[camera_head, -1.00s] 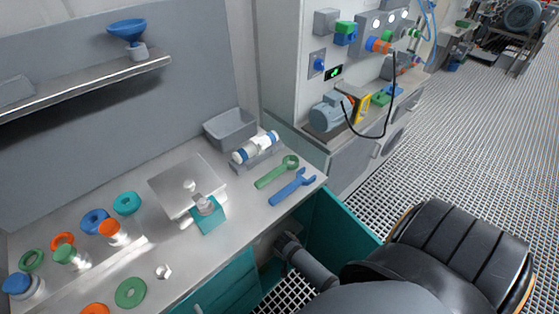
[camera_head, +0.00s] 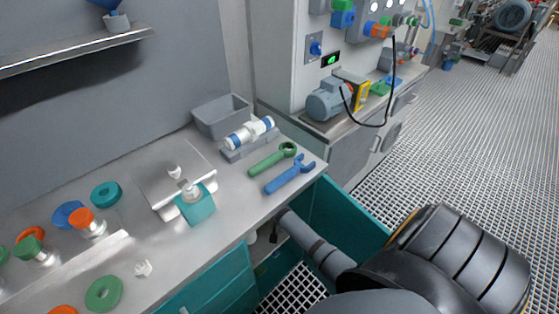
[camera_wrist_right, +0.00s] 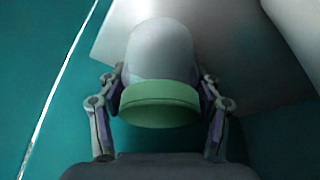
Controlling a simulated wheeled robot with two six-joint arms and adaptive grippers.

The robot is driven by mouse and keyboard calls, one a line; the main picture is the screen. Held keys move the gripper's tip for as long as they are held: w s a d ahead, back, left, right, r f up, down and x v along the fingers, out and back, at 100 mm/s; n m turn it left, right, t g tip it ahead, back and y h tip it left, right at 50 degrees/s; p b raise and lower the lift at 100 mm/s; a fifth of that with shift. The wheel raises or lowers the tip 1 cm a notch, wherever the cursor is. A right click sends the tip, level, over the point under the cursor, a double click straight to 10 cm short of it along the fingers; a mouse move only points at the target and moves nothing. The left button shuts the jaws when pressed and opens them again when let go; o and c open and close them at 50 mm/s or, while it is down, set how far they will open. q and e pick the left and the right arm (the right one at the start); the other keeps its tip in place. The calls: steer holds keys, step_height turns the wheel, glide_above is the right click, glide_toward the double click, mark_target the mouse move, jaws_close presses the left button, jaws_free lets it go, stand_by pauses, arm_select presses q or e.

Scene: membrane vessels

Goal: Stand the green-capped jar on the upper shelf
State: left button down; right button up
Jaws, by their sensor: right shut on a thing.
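My right gripper (camera_wrist_right: 160,110) is shut on the green-capped jar (camera_wrist_right: 160,52) in the right wrist view. The jar has a pale, rounded body and a wide green cap facing the camera, with a finger on each side near the cap. Teal surfaces surround it. In the head view my right arm reaches into the open teal cupboard under the bench, and the held jar is hard to make out there. The upper shelf (camera_head: 60,54) is a metal-edged ledge on the grey back wall at top left. My left gripper is out of view.
A blue funnel-like piece on a grey base (camera_head: 117,22) stands at the shelf's right end. The bench holds coloured rings, a small green-topped fitting (camera_head: 38,255), a teal block (camera_head: 196,208), a grey bin (camera_head: 222,115) and green and blue wrenches (camera_head: 290,175).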

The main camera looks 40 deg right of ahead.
steer(key=shift+s+r, duration=0.1)
steer(key=shift+r, duration=0.05)
steer(key=shift+f, duration=0.2)
steer(key=o, duration=1.1)
steer(key=shift+o, duration=0.2)
steer(key=shift+r, duration=0.1)
steer(key=shift+a+r, duration=0.1)
steer(key=shift+r, duration=0.25)
steer(key=shift+s+a+r+p, duration=0.35)
steer(key=shift+s+a+r, duration=0.05)
steer(key=shift+r, duration=0.15)
steer(key=shift+s+a+r+p, duration=0.3)
steer(key=shift+s+a+r, duration=0.05)
steer(key=shift+r, duration=0.2)
steer(key=s+a, duration=0.7)
steer(key=a, duration=0.1)
